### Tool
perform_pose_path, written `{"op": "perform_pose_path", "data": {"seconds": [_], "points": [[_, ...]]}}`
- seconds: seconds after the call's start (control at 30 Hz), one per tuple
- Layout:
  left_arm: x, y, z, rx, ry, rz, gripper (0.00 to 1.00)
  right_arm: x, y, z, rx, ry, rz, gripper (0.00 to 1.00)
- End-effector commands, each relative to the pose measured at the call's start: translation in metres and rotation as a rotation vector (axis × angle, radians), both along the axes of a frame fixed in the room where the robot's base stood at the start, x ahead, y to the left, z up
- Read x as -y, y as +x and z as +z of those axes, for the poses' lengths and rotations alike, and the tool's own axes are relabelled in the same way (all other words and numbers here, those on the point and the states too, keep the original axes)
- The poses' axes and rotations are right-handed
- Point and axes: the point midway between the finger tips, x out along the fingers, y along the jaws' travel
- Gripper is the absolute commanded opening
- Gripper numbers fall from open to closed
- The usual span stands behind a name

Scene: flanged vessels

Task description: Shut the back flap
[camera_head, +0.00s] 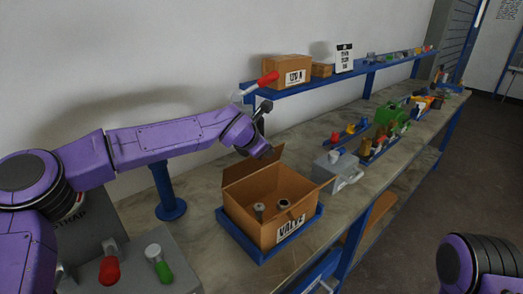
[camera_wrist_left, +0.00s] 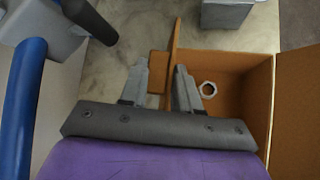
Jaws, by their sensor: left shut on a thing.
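An open cardboard box (camera_head: 258,228) with a label reading "VALVE" stands on a blue base. Its back flap (camera_head: 240,172) stands raised along the far side. My left gripper (camera_head: 266,154) is at the top edge of this flap. In the left wrist view, my left gripper (camera_wrist_left: 169,84) is shut on the back flap (camera_wrist_left: 176,38), seen nearly edge-on between the fingers. The box interior (camera_wrist_left: 235,75) lies to the right of it, with a hexagonal metal ring inside. Another flap (camera_wrist_left: 298,110) is spread at the right. My right gripper is out of view.
Two grey metal parts (camera_head: 283,204) sit inside the box. A grey machine (camera_head: 338,169) stands right of the box, a blue post (camera_head: 168,190) left of it. A blue shelf (camera_head: 345,72) with boxes runs along the wall. Red and green knobs (camera_head: 110,270) are in front.

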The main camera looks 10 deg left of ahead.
Motion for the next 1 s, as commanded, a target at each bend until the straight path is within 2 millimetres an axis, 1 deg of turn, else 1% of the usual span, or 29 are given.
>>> {"op": "perform_pose_path", "data": {"seconds": [0.03,0.37,0.4,0.43,0.47,0.83,0.93,1.0], "points": [[0.001,-0.002,-0.006,-0.011,0.004,0.000,0.00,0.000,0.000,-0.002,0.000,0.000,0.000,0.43],[0.001,-0.002,-0.006,-0.010,0.005,0.000,0.00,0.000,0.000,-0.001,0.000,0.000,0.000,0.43],[0.001,-0.002,-0.006,-0.010,0.005,0.000,0.34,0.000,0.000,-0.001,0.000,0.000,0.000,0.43],[0.001,-0.002,-0.006,-0.010,0.005,0.000,0.44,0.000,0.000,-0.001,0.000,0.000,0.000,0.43],[0.001,-0.002,-0.006,-0.010,0.005,0.000,0.51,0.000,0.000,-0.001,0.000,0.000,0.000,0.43],[0.000,-0.002,-0.002,-0.002,0.005,0.000,0.51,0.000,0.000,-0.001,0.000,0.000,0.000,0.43],[-0.002,-0.008,0.005,0.000,0.003,0.001,0.51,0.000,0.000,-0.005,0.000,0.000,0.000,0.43],[-0.006,-0.018,0.014,0.003,0.003,0.000,0.51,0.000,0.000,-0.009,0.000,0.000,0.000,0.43]]}}
